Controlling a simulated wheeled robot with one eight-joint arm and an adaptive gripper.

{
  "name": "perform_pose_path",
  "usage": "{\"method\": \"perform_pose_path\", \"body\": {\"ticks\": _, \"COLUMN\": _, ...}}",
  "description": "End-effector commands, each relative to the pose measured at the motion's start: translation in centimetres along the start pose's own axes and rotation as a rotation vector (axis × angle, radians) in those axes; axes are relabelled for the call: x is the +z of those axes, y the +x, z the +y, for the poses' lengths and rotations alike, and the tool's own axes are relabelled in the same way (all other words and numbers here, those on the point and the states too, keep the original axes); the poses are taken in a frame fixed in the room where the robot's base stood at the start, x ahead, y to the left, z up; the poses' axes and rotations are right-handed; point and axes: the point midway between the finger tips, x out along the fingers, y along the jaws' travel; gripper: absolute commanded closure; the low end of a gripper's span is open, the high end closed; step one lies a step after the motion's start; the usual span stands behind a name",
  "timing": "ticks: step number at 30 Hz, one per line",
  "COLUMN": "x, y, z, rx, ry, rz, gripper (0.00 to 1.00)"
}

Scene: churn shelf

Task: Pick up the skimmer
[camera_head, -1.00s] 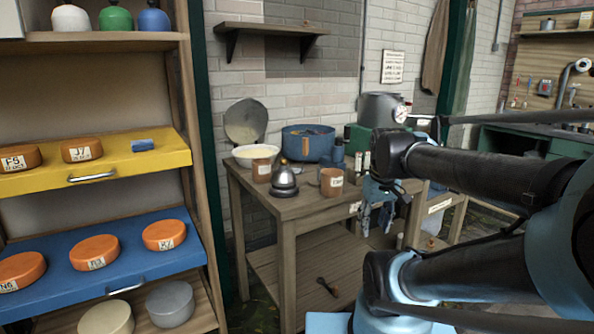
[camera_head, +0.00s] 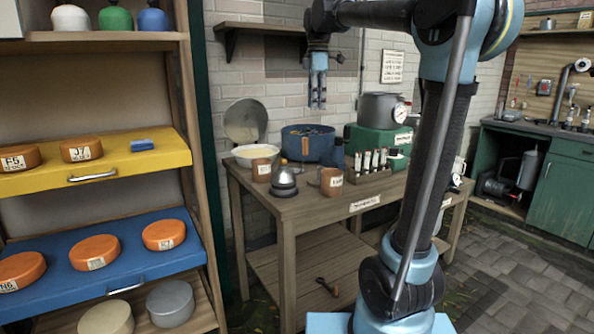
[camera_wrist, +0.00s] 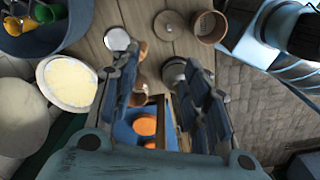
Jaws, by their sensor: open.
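I cannot tell for certain which thing is the skimmer. A small dark tool with a brownish handle (camera_head: 328,287) lies on the bench's lower shelf in the head view and may be it. My gripper (camera_head: 317,106) hangs fingers down, above and apart from the blue pot (camera_head: 320,148). In the wrist view, my gripper (camera_wrist: 160,78) has its two fingers spread with nothing between them.
The wooden bench (camera_head: 330,208) holds a pale-filled bowl (camera_head: 249,156), a domed metal thing (camera_head: 284,182), brown mugs (camera_head: 331,181) and a vial rack (camera_head: 372,174). A green box (camera_head: 371,142) bears a gauged metal pot (camera_head: 378,108). A wall shelf (camera_head: 270,29) is close to my gripper.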

Motion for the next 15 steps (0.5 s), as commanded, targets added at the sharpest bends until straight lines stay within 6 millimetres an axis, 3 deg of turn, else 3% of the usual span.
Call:
{"method": "perform_pose_path", "body": {"ticks": 3, "x": -1.8, "y": -1.5, "z": 1.9, "rx": -0.012, "ry": -0.113, "rz": -0.002, "gripper": 0.58}}
{"method": "perform_pose_path", "body": {"ticks": 8, "x": -2.9, "y": -2.3, "z": 3.1, "rx": -0.020, "ry": -0.193, "rz": -0.002, "gripper": 0.58}}
{"method": "perform_pose_path", "body": {"ticks": 11, "x": -3.1, "y": -1.9, "z": 3.3, "rx": -0.022, "ry": -0.210, "rz": -0.002, "gripper": 0.58}}
{"method": "perform_pose_path", "body": {"ticks": 15, "x": -3.1, "y": 0.2, "z": 3.2, "rx": -0.022, "ry": -0.210, "rz": -0.002, "gripper": 0.58}}
